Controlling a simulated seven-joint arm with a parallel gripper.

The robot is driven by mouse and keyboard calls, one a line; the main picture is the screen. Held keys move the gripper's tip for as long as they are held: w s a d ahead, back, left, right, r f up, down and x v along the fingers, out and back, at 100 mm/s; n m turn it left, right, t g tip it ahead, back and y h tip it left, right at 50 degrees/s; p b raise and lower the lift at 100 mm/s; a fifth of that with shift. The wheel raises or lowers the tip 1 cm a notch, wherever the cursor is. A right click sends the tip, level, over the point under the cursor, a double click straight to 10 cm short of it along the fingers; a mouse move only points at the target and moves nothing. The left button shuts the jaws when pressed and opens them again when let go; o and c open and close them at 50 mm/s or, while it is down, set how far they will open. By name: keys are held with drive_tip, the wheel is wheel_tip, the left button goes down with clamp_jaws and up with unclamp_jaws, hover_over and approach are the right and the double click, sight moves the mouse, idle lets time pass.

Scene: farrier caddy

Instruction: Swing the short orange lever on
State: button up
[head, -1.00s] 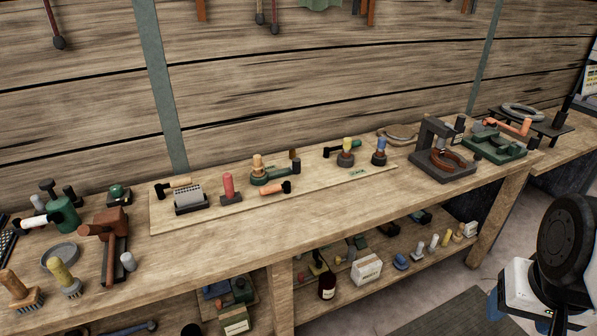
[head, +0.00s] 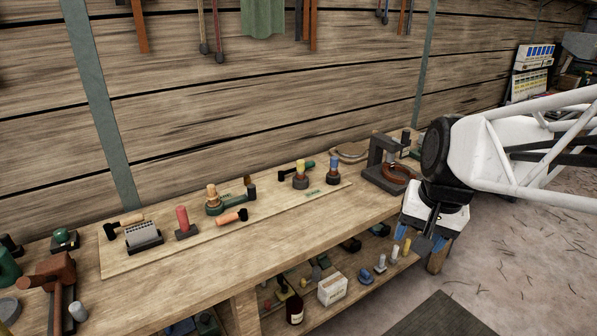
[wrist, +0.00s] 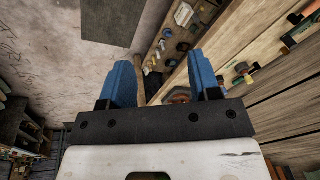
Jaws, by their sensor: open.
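A red knob (head: 183,221), a grey ribbed block (head: 143,236) and a tan-handled lever (head: 124,221) stand left on the board. Yellow-topped (head: 300,175) and blue-topped (head: 333,171) posts stand right. A dark press frame (head: 378,170) is near my arm. The lower shelf holds a white box (head: 332,289).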

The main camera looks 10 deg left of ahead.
drive_tip(key=w+a+f+m+g+y, duration=0.1)
drive_tip(key=w+a+m, duration=0.1)
drive_tip(key=w+a, duration=1)
drive_tip(key=m+g+y, duration=0.2)
drive_tip(key=m+g, duration=0.1)
drive_tip(key=m, duration=0.2)
approach(228, 215)
wheel_tip(228, 215, down, 2)
drive_tip(key=shift+s+a+f, duration=0.15)
drive_tip(key=shift+s+a, duration=0.1)
drive_tip(key=shift+a, duration=0.05)
drive_tip(key=shift+x, duration=3.9)
drive_tip(key=shift+a, duration=0.1)
drive_tip(key=shift+c, duration=0.2)
clamp_jaws()
